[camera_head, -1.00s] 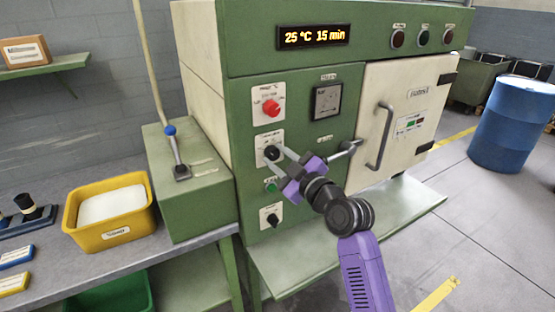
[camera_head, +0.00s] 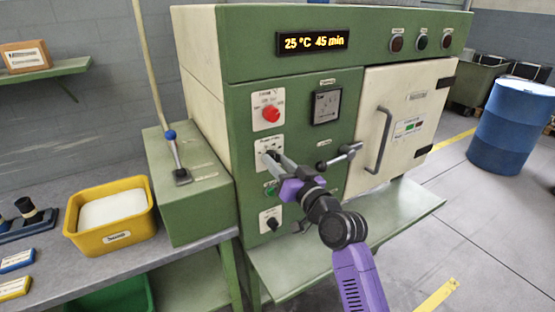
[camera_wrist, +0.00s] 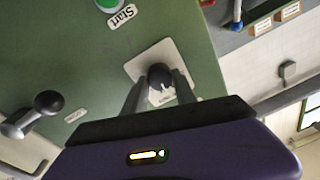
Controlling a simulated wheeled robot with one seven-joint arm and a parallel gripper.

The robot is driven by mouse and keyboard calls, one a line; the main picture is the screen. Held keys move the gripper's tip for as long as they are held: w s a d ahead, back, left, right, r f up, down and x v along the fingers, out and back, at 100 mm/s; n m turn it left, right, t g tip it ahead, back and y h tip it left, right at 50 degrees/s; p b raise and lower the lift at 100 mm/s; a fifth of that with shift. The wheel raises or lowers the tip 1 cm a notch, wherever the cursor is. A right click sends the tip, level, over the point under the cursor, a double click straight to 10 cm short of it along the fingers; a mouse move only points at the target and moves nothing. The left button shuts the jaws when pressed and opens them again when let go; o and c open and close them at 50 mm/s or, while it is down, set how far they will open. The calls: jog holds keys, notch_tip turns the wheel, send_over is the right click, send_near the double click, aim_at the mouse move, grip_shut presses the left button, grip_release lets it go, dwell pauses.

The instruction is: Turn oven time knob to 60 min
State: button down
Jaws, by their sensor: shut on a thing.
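The green oven (camera_head: 300,100) carries a display (camera_head: 313,41) that reads 25 °C 45 min. The time knob is the black knob on the white plate (camera_head: 263,144) below the red knob. My gripper (camera_head: 270,158) is shut on this knob and hides most of it in the head view. In the wrist view the black knob (camera_wrist: 159,76) sits between the two fingertips, in front of its white plate (camera_wrist: 143,64). The dial markings are mostly hidden or too small to read.
A red knob (camera_head: 271,114) is above and another black knob (camera_head: 269,221) below. A lever handle (camera_head: 340,157) sticks out close to the right of my gripper; it also shows in the wrist view (camera_wrist: 32,113). A green Start button (camera_wrist: 108,4) is near the knob.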

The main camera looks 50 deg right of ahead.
jog(key=m+p, duration=0.4)
jog(key=m, duration=0.2)
jog(key=shift+r+h, duration=0.1)
jog(key=shift+h, duration=0.2)
jog(key=m+p, duration=0.2)
jog(key=m, duration=0.1)
jog(key=shift+m+h+p, duration=0.3)
jog(key=shift+p, duration=0.05)
jog(key=shift+m+p, duration=0.8)
jog(key=shift+m, duration=0.1)
jog(key=shift+f+m, duration=0.25)
jog(key=shift+m, duration=0.05)
jog(key=c, duration=1)
grip_release()
jog(key=shift+s, duration=0.1)
